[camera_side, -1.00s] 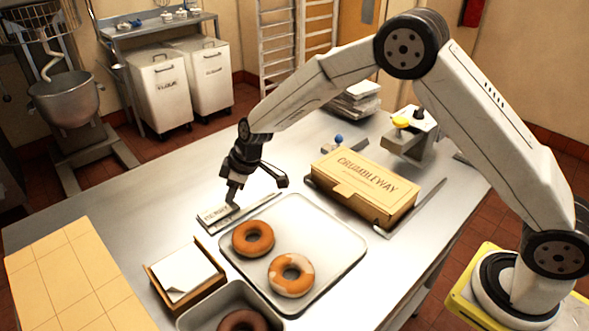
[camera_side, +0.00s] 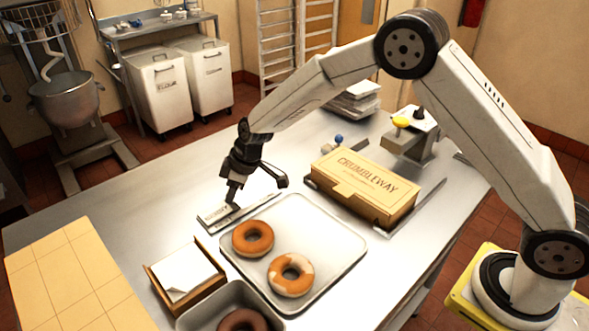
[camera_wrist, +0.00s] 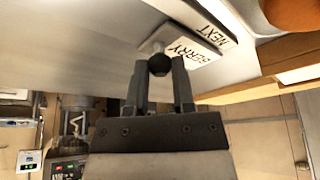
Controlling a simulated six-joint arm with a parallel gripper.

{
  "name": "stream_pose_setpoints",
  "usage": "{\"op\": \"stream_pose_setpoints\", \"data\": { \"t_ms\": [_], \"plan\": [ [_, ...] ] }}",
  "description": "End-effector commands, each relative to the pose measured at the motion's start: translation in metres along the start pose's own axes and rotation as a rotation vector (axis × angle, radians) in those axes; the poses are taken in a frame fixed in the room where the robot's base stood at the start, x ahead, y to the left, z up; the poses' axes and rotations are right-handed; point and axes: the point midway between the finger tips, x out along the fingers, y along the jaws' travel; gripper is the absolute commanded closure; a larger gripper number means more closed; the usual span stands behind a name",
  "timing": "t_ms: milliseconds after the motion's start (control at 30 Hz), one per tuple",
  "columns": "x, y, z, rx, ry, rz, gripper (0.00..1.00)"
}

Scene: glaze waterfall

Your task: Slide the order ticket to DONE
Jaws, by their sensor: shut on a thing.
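The order ticket (camera_side: 214,214) is a pale card marked BERRY, lying at the left end of a narrow rail (camera_side: 264,202) on the steel table. In the wrist view the ticket (camera_wrist: 203,56) carries a dark round knob (camera_wrist: 158,65), and the word NEXT is printed beside it. My gripper (camera_side: 233,203) points down at the ticket, and in the wrist view its two fingers (camera_wrist: 158,77) are shut on the knob. The fingers hide part of the card in the side view. I cannot see a DONE mark.
A metal tray (camera_side: 340,262) with two ring doughnuts (camera_side: 253,238) lies just in front of the rail. A wooden holder with papers (camera_side: 184,276) is front left. The table left of the rail is clear.

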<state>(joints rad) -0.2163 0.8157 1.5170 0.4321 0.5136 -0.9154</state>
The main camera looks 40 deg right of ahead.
Motion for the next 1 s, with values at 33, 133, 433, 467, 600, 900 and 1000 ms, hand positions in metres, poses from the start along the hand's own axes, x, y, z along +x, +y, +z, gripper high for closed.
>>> {"op": "stream_pose_setpoints", "data": {
  "t_ms": [33,133,433,467,600,900,1000],
  "plan": [
    [-0.001,0.0,0.0,0.0,0.001,0.0,1.0],
    [-0.001,0.003,0.002,0.0,0.001,0.001,1.0],
    [-0.015,0.039,0.034,0.005,0.002,0.003,1.0],
    [-0.017,0.044,0.039,0.006,0.001,0.003,1.0],
    [-0.025,0.065,0.058,0.005,0.001,0.002,1.0],
    [-0.032,0.082,0.075,0.0,0.002,0.003,1.0],
    [-0.032,0.083,0.075,0.0,0.001,0.003,1.0]
  ]
}}
